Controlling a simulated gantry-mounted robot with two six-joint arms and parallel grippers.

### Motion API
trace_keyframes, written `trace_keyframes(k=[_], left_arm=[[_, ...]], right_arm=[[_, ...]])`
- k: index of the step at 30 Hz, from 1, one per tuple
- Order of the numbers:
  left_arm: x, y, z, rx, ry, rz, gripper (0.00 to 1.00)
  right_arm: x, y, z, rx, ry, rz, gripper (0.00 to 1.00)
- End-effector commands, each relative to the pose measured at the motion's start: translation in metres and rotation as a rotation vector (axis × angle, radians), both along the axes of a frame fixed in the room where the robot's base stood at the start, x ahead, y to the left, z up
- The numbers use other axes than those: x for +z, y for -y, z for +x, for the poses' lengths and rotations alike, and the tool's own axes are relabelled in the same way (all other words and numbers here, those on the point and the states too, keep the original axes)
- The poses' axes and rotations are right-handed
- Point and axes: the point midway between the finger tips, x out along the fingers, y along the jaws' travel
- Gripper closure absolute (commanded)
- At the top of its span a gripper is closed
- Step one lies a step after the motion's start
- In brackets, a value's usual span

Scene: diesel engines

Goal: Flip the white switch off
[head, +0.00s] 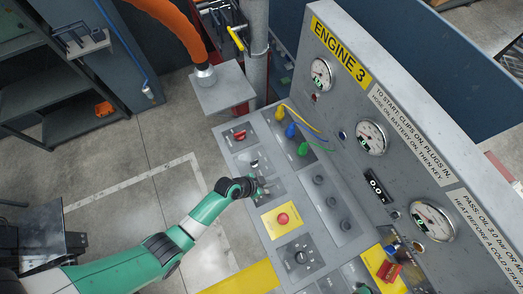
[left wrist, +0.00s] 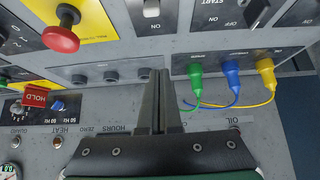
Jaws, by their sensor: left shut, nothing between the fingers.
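The white switch (left wrist: 151,9) is at the top edge of the left wrist view, partly cut off, on a dark plate with an upside-down ON label beside it. Its tilt is hard to read. My left gripper (left wrist: 155,73) is shut and empty, its fingertips below the switch in that view and apart from it in the picture. In the head view my left gripper (head: 264,190) is over the console beside the yellow plate and hides much of the switch's plate. My right gripper is not in view.
A red mushroom button (head: 283,218) sits on a yellow plate close to the gripper. Yellow, blue and green plugs (head: 291,131) with cables stand on the far side. The gauge panel (head: 370,137) rises at the right. A red HOLD tag (left wrist: 34,95) shows at the left.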

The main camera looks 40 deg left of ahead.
Motion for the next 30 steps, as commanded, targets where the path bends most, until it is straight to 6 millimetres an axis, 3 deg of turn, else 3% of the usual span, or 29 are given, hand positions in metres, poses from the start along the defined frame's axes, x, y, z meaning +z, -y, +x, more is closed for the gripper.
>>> trace_keyframes(k=[1, 9, 30], left_arm=[[0.013, -0.004, -0.007, 0.002, 0.002, 0.000, 1.00], [0.040, -0.018, -0.033, 0.001, 0.002, 0.000, 1.00], [0.044, -0.019, -0.037, -0.003, 0.002, 0.000, 1.00]], right_arm=[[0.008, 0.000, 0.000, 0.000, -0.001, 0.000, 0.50], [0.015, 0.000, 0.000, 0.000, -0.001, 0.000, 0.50], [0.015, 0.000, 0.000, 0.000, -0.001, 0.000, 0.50]])
